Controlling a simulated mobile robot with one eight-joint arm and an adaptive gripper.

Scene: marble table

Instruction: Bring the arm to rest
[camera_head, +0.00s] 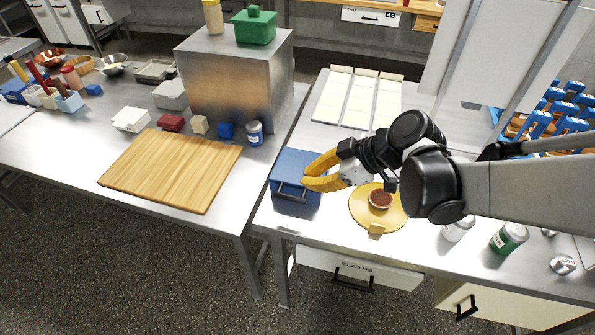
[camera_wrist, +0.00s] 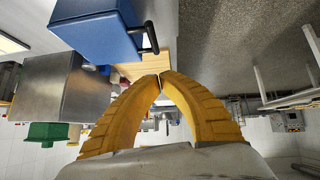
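My gripper (camera_head: 306,178) has yellow fingers and hangs above the right-hand steel table, beside the blue box (camera_head: 296,168) with a dark handle. In the wrist view my gripper (camera_wrist: 161,76) has its fingertips together, with nothing seen between them. The blue box (camera_wrist: 98,30) is close by at the upper left of that view; I cannot tell whether the fingers touch it. My arm reaches in from the right edge of the head view, above a yellow plate (camera_head: 363,212) that carries a small brown bowl (camera_head: 380,198).
A green can (camera_head: 508,238) and a pale can (camera_head: 457,229) stand below my arm. White panels (camera_head: 358,100) lie behind my gripper. A blue rack (camera_head: 560,115) stands at the right. A wooden board (camera_head: 170,168) and a steel box (camera_head: 228,85) occupy the left table, across a gap.

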